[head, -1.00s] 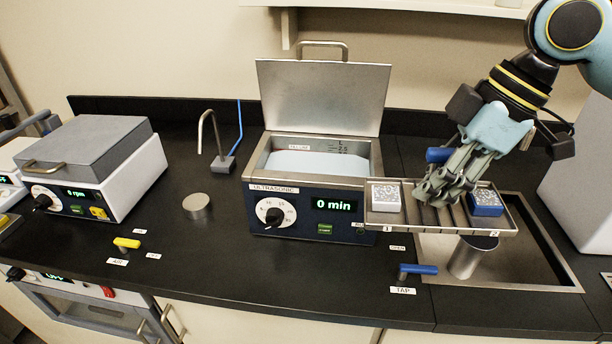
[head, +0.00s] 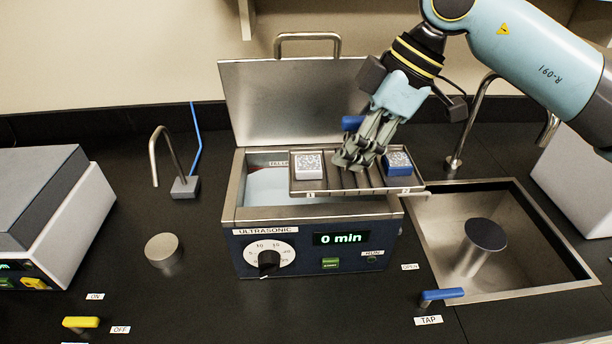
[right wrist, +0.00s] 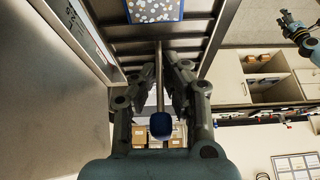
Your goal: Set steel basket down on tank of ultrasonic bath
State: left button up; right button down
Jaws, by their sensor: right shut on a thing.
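The tank (head: 265,186) is open and holds pale liquid. In the right wrist view the fingers (right wrist: 160,80) close around a thin bar with a blue knob (right wrist: 160,125).
The bath's raised lid (head: 290,100) stands behind the tank. A sink (head: 490,240) with a tap lies to the right, its blue tap handle (head: 441,295) in front. A thin spout (head: 160,155) and a round metal post (head: 163,248) stand to the left.

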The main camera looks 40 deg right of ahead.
aim_at(307, 154)
jog(key=w, duration=0.1)
jog(key=w+a+f, duration=0.1)
jog(key=w+f, duration=0.1)
jog(key=w, duration=0.1)
jog(key=shift+a, duration=0.2)
jog(key=w, duration=0.1)
jog(key=w+f, duration=0.1)
jog(key=w+f+p, duration=0.1)
jog(key=w, duration=0.1)
jog(key=shift+a+f, duration=0.25)
jog(key=shift+a, duration=0.1)
jog(key=shift+w+f, duration=0.1)
jog(key=shift+f, duration=0.15)
pick_arm(q)
jog(key=shift+w+r+p, duration=0.3)
jog(key=shift+r+p, duration=0.05)
jog(key=shift+r, duration=0.3)
jog(key=shift+w+r+p, duration=0.3)
jog(key=shift+r, duration=0.3)
pick_arm(e)
notch_tip(307, 154, down, 4)
jog(key=shift+r, duration=0.1)
pick_arm(q)
jog(key=shift+w+f, duration=0.15)
pick_arm(e)
jog(key=shift+f, duration=0.6)
